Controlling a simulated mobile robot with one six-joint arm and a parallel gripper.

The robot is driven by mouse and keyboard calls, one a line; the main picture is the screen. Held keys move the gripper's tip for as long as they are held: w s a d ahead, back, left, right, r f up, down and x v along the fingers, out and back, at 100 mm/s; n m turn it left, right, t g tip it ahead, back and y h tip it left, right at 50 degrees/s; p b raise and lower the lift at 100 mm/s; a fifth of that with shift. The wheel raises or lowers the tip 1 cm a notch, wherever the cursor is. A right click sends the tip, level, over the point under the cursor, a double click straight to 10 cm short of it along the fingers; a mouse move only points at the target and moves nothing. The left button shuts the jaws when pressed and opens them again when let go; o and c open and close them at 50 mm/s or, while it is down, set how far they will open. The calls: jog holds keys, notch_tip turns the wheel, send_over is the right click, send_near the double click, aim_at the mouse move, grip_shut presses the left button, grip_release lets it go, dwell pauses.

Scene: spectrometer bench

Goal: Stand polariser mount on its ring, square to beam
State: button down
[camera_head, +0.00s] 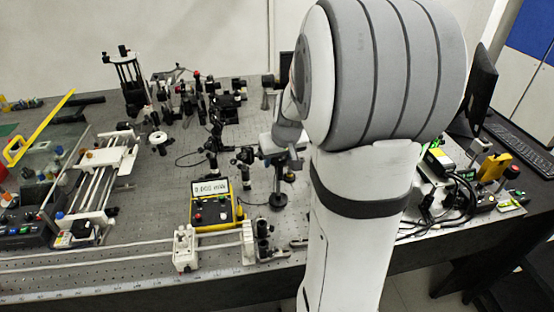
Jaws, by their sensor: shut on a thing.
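My gripper (287,165) is partly hidden behind my own arm, near the middle of the bench. It is shut on a small dark mount, which I take to be the polariser mount (278,182). The mount looks like a thin upright black post with a wide round foot (278,199) at its lower end. I cannot tell whether the foot touches the bench or hangs just above it. The ring is not discernible, and I cannot tell how the mount is turned to the beam.
A yellow meter (214,213) stands left of the mount. Black optic posts (245,157) stand just behind it. A white block (185,248) and a rail (100,262) lie near the front edge. Cables and boxes (440,195) crowd the right. Some bare perforated bench (130,230) shows at left.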

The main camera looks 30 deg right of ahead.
jog(key=shift+f, duration=0.45)
jog(key=c, duration=0.7)
grip_release()
jog(key=shift+o, duration=0.2)
